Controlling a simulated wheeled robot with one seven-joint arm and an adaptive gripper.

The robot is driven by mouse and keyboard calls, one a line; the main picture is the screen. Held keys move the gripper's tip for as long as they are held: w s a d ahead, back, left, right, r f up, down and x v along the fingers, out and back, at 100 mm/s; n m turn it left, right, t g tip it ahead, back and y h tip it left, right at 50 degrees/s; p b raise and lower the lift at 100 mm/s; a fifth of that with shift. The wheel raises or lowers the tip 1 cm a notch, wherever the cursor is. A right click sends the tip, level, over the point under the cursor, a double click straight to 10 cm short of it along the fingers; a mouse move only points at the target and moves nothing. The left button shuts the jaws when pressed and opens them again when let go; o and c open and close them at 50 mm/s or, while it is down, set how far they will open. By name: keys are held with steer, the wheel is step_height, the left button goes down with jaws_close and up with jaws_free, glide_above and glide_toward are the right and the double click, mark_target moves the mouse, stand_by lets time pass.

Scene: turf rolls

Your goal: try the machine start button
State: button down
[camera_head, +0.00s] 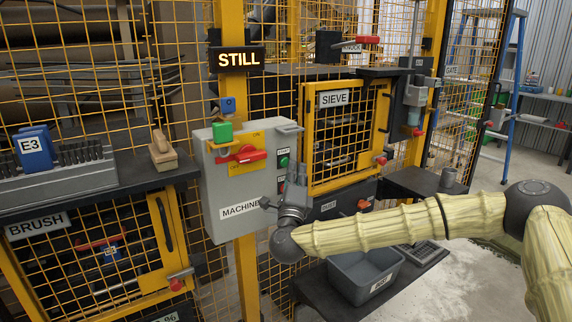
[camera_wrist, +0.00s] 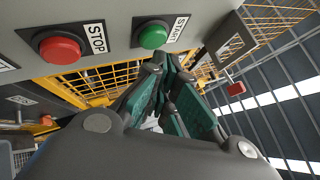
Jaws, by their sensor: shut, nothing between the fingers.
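The grey machine box (camera_head: 222,190) is mounted on a yellow post and carries a label starting "MACHINE". In the wrist view the green START button (camera_wrist: 153,36) sits to the right of the red STOP button (camera_wrist: 60,48); both have white labels. The small green button also shows on the box's right side in the head view (camera_head: 284,162). My gripper (camera_wrist: 166,60) is shut and empty, its fingertips just below the START button in the wrist view. Whether they touch it I cannot tell. In the head view my gripper (camera_head: 298,172) is at the box's right side.
The box also carries a red handle switch (camera_head: 247,154) and a green block (camera_head: 222,132). A lit sign (camera_head: 240,60) above reads STILL. A yellow-framed SIEVE door (camera_head: 345,130) stands right of the box. A grey bin (camera_head: 362,278) sits below my arm.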

steer(key=shift+w+a, duration=0.2)
steer(key=shift+w+a, duration=0.25)
steer(key=shift+w, duration=0.05)
stand_by(1.0)
steer(key=shift+d, duration=0.1)
stand_by(0.3)
steer(key=shift+s+d+b, duration=0.35)
steer(key=shift+s+d, duration=0.05)
steer(key=shift+s, duration=0.25)
steer(key=shift+s+d, duration=0.1)
steer(key=s+d, duration=0.1)
steer(key=s, duration=0.1)
steer(key=s+d, duration=0.1)
steer(key=s, duration=0.1)
steer(key=shift+d+b, duration=0.3)
steer(key=shift+d, duration=0.1)
stand_by(0.5)
